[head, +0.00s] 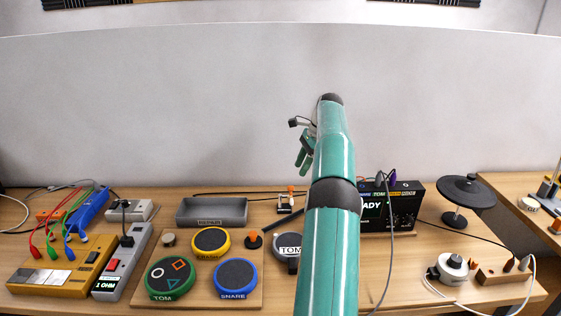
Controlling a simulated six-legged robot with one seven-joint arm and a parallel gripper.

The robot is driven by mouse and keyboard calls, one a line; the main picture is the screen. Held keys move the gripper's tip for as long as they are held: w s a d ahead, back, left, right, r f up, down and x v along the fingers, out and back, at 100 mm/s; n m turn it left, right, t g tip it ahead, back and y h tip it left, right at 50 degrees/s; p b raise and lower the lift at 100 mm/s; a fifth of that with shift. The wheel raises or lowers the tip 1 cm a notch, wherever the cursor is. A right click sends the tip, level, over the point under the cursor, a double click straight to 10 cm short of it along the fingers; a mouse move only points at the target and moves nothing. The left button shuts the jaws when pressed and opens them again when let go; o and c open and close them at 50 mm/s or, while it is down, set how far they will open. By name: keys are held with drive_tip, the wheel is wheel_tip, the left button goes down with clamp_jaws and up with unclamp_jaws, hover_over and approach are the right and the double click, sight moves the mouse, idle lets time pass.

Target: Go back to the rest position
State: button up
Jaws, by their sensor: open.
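My teal arm rises through the middle of the head view, in front of the white wall. My gripper (304,157) shows only in part, just left of the arm's upper end. It is open and hangs in the air above the wooden table, apart from everything on it. I see nothing held in it. The fingertips are small and partly hidden by the arm.
A wooden board carries green (170,278), yellow (211,241) and blue (235,278) pads. A grey tray (212,223) lies behind it. A black display box (405,207) and a black cymbal-like disc (466,190) stand right. Cables and power strips crowd the left.

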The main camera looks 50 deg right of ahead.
drive_tip(key=w+a+r+n+h, duration=0.1)
drive_tip(key=w+a+r+n, duration=0.25)
drive_tip(key=a, duration=0.35)
drive_tip(key=w+a+r+n, duration=0.2)
drive_tip(key=w+a+r, duration=0.15)
drive_tip(key=a, duration=0.45)
drive_tip(key=s+a+r+n+h, duration=0.1)
drive_tip(key=a+r+n, duration=0.2)
drive_tip(key=a, duration=0.6)
drive_tip(key=a+r+n+h, duration=0.1)
drive_tip(key=a+r+n, duration=0.15)
drive_tip(key=a, duration=0.55)
drive_tip(key=s+a+f+n, duration=0.1)
drive_tip(key=s+a+n, duration=0.7)
drive_tip(key=a, duration=0.7)
drive_tip(key=s+a+f+n+t, duration=0.2)
drive_tip(key=s+a+f+n, duration=0.4)
drive_tip(key=s+a+f, duration=0.3)
drive_tip(key=s, duration=0.4)
drive_tip(key=shift+s+f+n+t+h, duration=0.15)
drive_tip(key=shift+s+n+t+h, duration=0.15)
drive_tip(key=shift+s+n+t, duration=0.1)
drive_tip(key=shift+c, duration=0.7)
drive_tip(key=shift+w, duration=0.1)
